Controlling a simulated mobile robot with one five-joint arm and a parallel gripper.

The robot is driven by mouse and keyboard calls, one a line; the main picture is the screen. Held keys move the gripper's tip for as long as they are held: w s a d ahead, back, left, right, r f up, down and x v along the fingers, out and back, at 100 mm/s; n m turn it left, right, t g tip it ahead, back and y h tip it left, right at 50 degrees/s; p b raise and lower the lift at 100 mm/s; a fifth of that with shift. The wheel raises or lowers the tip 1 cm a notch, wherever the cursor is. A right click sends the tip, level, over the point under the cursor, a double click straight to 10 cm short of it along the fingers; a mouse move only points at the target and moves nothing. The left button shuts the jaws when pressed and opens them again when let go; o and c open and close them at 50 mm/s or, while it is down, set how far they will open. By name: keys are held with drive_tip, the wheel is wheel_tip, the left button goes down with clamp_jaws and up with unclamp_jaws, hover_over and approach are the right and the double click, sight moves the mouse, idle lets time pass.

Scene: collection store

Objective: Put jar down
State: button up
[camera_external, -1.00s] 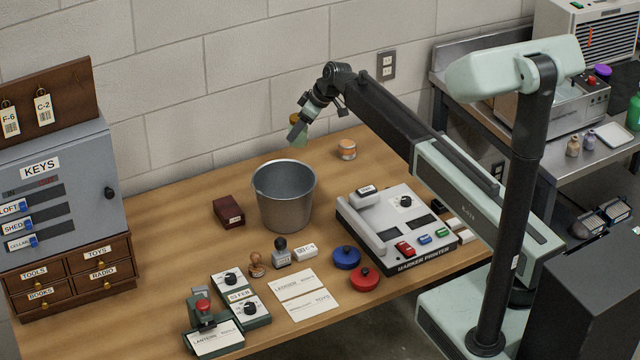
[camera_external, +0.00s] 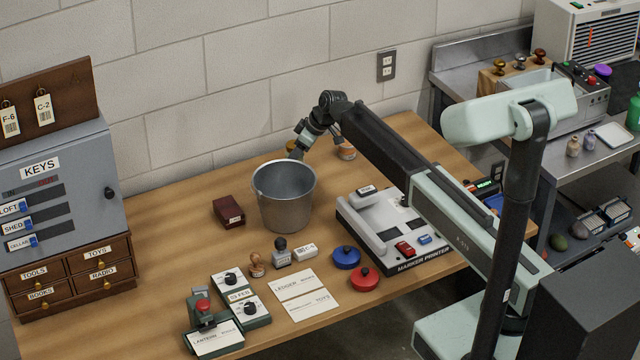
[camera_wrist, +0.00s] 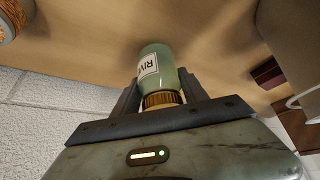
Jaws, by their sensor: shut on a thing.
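A pale green jar (camera_wrist: 155,66) with a gold ribbed lid and a white label reading "RIV" shows in the wrist view. My gripper (camera_wrist: 158,94) is shut on it near the lid, with a dark finger on either side. The jar's base points away from my wrist, toward the wooden tabletop (camera_wrist: 218,32). In the external view my gripper (camera_external: 297,147) is low over the back of the table, just behind the metal bucket (camera_external: 285,205). The jar is mostly hidden there. I cannot tell whether its base touches the table.
The wall (camera_external: 250,70) is close behind. Bare tabletop (camera_external: 190,185) lies to the left.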

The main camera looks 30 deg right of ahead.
drive_tip(key=shift+f, duration=0.55)
drive_tip(key=o, duration=1.5)
drive_tip(key=shift+s+r+p, duration=0.1)
drive_tip(key=shift+r+p, duration=0.3)
drive_tip(key=p+v, duration=1)
drive_tip(key=v, duration=0.1)
drive_tip(key=shift+s+d+r, duration=0.15)
drive_tip(key=shift+d+r, duration=0.05)
drive_tip(key=shift+f, duration=0.1)
